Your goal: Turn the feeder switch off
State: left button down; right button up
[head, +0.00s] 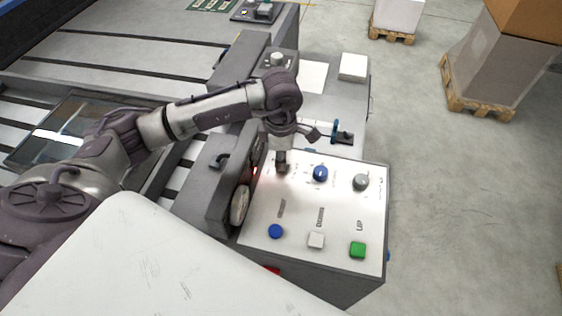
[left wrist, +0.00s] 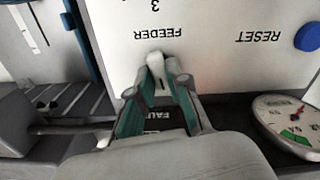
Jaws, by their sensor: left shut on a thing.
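The control panel (head: 300,205) is a white slanted plate on a grey box. The feeder switch (left wrist: 155,66) is a small pale grey knob beside the upside-down FEEDER label in the left wrist view. My left gripper (left wrist: 156,86) is shut on it, with one teal-padded finger on each side. In the head view my left gripper (head: 281,163) reaches down to the panel's upper left and mostly hides this switch. The switch's exact setting is hard to read. My right gripper is in neither view.
A blue knob (head: 320,174) and a grey knob (head: 361,181) stand right of my left gripper. Blue (head: 275,231), white (head: 316,240) and green (head: 358,250) buttons line the lower panel. A round gauge (head: 240,205) is on the left. Pallets stand on the floor behind.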

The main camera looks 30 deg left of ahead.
pick_arm(q)
jog(key=n+b, duration=0.1)
jog(key=n, duration=0.1)
jog(key=shift+n, duration=0.4)
jog(key=shift+n+b, duration=0.3)
jog(key=shift+n, duration=0.1)
jog(key=c, duration=1.1)
grip_release()
jog(key=shift+r, duration=0.15)
notch_tip(320, 180, up, 12)
jog(key=shift+f, duration=0.1)
